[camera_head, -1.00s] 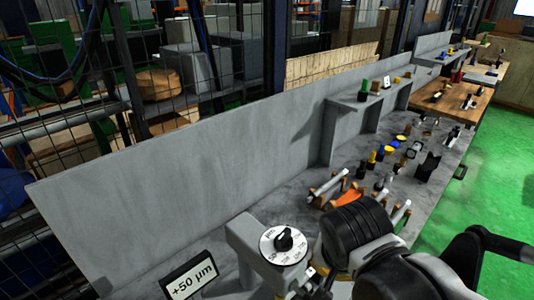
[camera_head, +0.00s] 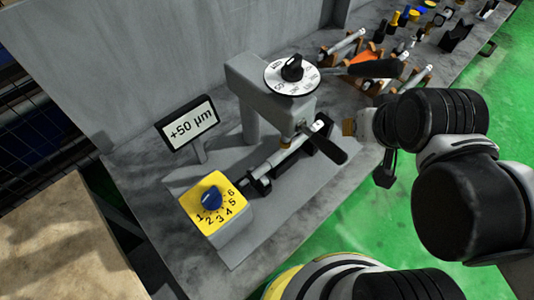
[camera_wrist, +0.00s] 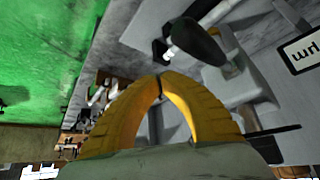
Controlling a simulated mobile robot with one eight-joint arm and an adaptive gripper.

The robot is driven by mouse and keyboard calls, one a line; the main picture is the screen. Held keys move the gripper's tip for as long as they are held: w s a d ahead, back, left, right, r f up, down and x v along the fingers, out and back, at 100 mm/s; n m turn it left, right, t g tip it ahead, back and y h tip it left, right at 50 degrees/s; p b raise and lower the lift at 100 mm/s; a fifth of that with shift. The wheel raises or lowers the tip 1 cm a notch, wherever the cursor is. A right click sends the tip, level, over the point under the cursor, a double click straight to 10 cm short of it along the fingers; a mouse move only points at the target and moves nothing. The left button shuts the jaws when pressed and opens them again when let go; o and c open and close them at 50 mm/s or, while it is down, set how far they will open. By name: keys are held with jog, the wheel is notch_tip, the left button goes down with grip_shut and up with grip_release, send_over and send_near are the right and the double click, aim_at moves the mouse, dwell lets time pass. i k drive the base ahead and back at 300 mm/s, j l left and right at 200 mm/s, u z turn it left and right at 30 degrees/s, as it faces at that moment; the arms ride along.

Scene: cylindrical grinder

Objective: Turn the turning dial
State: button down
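A white round dial (camera_head: 291,75) with a black knob on it sits on top of a grey machine head. A blue knob (camera_head: 211,197) sits on a yellow box with numbers 1 to 6 at the near end of the machine. The pictures do not tell which of the two is the turning dial. My gripper (camera_head: 348,127) is to the right of the machine head, apart from both knobs. In the wrist view the yellow fingertips (camera_wrist: 161,77) meet with nothing seen between them.
A sign reading +50 µm (camera_head: 190,127) stands left of the machine. Orange holders with rods (camera_head: 345,45) stand behind on the grey bench.

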aim_at(211, 199)
jog(key=j+u, duration=0.1)
jog(key=u, duration=0.8)
jog(key=j+u, duration=0.2)
jog(key=u, duration=0.3)
